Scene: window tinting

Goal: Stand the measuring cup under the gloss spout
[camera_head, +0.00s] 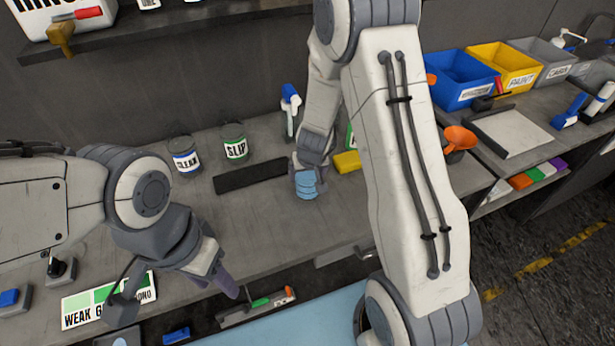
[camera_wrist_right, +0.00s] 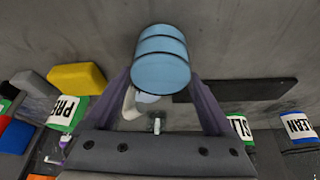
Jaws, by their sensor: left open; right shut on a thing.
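A light-blue banded cylinder (camera_head: 306,186), perhaps the measuring cup, is held by my right gripper (camera_head: 307,176) near the middle of the bench. In the right wrist view the cylinder (camera_wrist_right: 161,60) sits between the two purple fingers. Whether its base touches the bench, I cannot tell. A brass tap (camera_head: 60,39) with a red handle is on a white container at the upper left; the container's lettering is cut off, so I cannot tell whether it is the gloss spout. My left gripper (camera_head: 225,284) is open and empty over the bench's front edge.
Jars labelled CLEAN (camera_head: 187,160) and SLIP (camera_head: 235,148) stand at the back, beside a dark strip (camera_head: 252,176). A blue-and-white bottle (camera_head: 291,105), a yellow block (camera_head: 347,162) and an orange scoop (camera_head: 460,138) are also there. Bare bench lies left of the cylinder.

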